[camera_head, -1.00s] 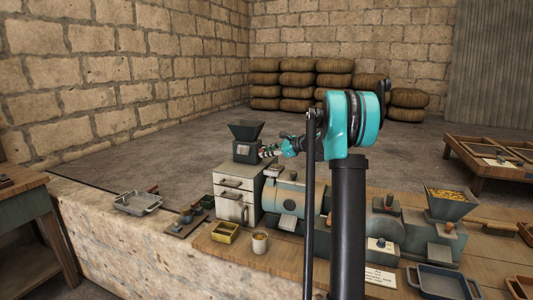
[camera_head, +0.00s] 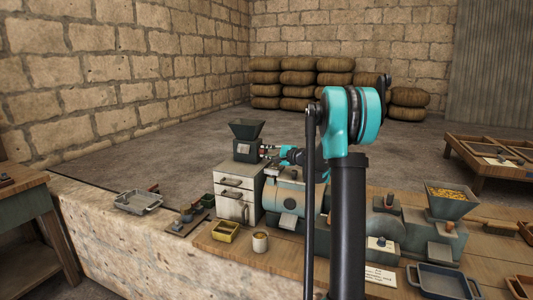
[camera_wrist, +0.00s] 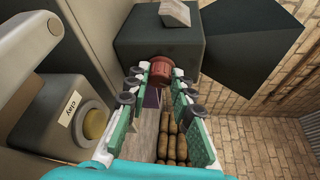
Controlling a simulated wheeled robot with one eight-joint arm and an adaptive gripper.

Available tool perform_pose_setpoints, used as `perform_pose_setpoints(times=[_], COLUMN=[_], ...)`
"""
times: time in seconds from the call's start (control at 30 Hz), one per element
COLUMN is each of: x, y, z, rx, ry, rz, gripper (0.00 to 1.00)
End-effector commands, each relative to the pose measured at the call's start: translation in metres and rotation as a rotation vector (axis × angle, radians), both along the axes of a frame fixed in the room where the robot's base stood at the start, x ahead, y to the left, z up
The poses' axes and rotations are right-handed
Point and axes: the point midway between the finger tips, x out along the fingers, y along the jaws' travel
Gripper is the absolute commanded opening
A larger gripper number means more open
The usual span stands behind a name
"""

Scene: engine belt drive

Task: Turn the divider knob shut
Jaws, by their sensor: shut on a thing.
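The divider is a dark box (camera_head: 246,151) with a flared hopper (camera_head: 246,130), standing on a pale drawer cabinet (camera_head: 234,199). In the wrist view the dark box (camera_wrist: 180,45) fills the upper middle, and a reddish-brown round knob (camera_wrist: 160,65) sticks out from it. My gripper (camera_wrist: 160,74) is shut on the knob, with one fingertip on each side of it. In the head view my gripper (camera_head: 267,150) reaches the box's right side; the knob is too small to make out there.
A grey cylindrical machine (camera_head: 290,195) stands right of the cabinet. Stacked sacks (camera_head: 300,80) lie far behind.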

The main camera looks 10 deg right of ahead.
Motion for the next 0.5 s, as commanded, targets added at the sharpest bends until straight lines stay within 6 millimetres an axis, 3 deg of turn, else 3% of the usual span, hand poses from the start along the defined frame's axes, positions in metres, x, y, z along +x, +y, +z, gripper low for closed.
perform_pose_setpoints(times=[0.5], x=[-0.0008], y=[0.0004], z=[-0.0021], rx=[-0.078], ry=[-0.129], rz=[0.002], gripper=[0.00])
